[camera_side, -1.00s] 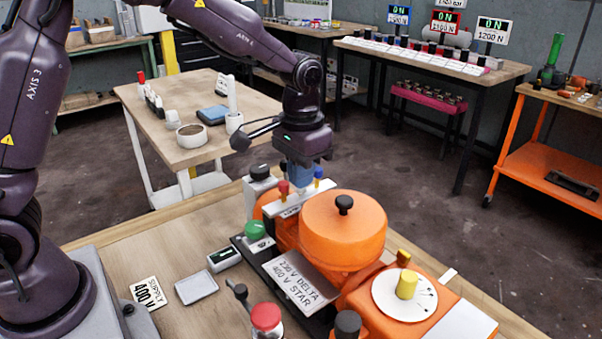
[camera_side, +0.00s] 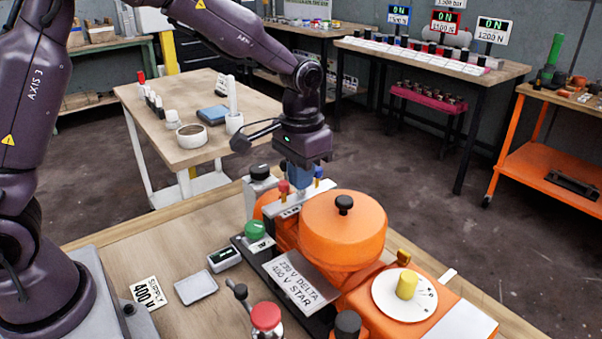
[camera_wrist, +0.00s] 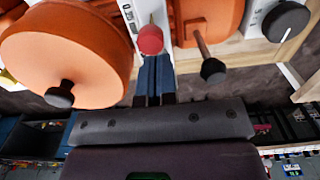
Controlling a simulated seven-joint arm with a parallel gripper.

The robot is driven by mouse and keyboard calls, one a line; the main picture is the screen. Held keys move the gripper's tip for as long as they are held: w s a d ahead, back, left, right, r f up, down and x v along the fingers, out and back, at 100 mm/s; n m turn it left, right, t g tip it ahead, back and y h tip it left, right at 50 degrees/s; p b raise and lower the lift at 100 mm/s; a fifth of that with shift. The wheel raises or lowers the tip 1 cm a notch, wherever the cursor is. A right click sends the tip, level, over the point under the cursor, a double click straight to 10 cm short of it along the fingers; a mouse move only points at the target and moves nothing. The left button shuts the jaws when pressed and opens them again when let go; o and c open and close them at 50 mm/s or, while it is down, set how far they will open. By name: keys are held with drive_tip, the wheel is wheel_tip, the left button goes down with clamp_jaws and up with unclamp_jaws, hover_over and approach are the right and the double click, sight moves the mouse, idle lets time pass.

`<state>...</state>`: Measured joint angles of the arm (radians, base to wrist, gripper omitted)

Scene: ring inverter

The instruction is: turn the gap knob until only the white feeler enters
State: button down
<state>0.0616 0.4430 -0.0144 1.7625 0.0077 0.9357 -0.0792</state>
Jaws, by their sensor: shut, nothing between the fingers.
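My gripper (camera_side: 301,190) points down with its blue fingers together and nothing between them. It is over a narrow white strip (camera_side: 292,206) behind the orange drum. A red-topped post (camera_side: 283,187) and a blue-topped one (camera_side: 319,172) stand at this strip. In the wrist view my fingertips (camera_wrist: 153,58) are close to the red top (camera_wrist: 150,40); I cannot tell whether they touch. A black knob with a white line (camera_wrist: 287,20) is on a pale box at the upper right; its box also shows in the side view (camera_side: 262,184). I cannot pick out a white feeler.
The orange drum (camera_side: 343,228) with its black knob is close to my gripper. A black-ended lever (camera_wrist: 212,70) sticks out nearby. A yellow knob (camera_side: 407,285) on a white dial, a green button (camera_side: 255,231) and a red button (camera_side: 266,317) are in front. The left bench top has clear room.

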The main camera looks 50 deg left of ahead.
drive_tip(key=shift+f, duration=0.1)
idle(0.4)
drive_tip(key=shift+r, duration=3.6)
drive_tip(key=shift+s+a+f, duration=0.1)
drive_tip(key=shift+s+f, duration=0.2)
drive_tip(key=shift+s, duration=0.3)
drive_tip(key=shift+s+f, duration=0.25)
drive_tip(key=shift+s, duration=0.3)
drive_tip(key=s+a+r+t, duration=0.1)
drive_tip(key=s+r+t, duration=0.1)
drive_tip(key=s, duration=0.7)
drive_tip(key=s+a+r+t, duration=0.1)
drive_tip(key=s+r+t, duration=0.2)
drive_tip(key=s, duration=0.7)
wheel_tip(320, 180, up, 2)
drive_tip(key=shift+a+t, duration=0.3)
drive_tip(key=shift+a, duration=0.1)
